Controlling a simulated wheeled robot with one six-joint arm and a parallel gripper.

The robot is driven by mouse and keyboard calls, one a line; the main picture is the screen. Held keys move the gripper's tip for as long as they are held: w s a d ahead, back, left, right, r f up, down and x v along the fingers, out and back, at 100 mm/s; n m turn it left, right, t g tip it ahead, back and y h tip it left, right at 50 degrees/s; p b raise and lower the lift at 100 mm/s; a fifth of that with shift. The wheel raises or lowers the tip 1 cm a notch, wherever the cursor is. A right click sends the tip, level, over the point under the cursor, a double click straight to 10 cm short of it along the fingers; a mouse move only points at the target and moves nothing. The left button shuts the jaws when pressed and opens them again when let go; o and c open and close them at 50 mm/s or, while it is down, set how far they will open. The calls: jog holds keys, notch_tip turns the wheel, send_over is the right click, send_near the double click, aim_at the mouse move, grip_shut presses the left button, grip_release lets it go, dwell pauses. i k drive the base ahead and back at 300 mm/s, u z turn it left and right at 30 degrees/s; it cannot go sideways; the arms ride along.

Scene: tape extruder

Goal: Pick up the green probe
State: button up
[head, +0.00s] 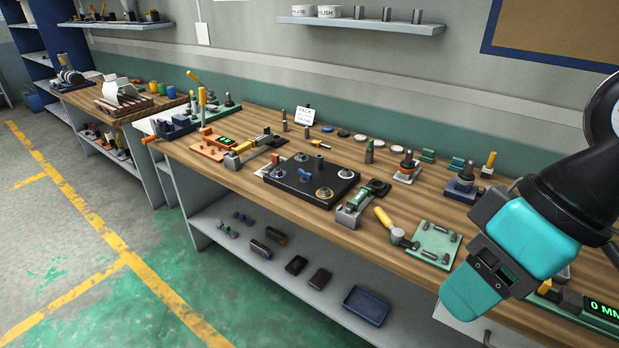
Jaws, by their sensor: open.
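My gripper (462,300), teal and on a black wrist, is at the right, in front of the bench's right part. It is well to the right of the probe and nearer to me. It is open, with nothing visible in it, though its fingers are seen mostly from the back.
Round pucks and green blocks (428,155) stand near the probe. A wall shelf (360,25) hangs above.

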aim_at(370, 147)
jog(key=u, duration=0.6)
jog(key=i, duration=0.8)
jog(key=u, duration=0.6)
jog(key=i, duration=1.45)
jog(key=z, duration=1)
jog(key=i, duration=0.45)
jog(key=z, duration=0.45)
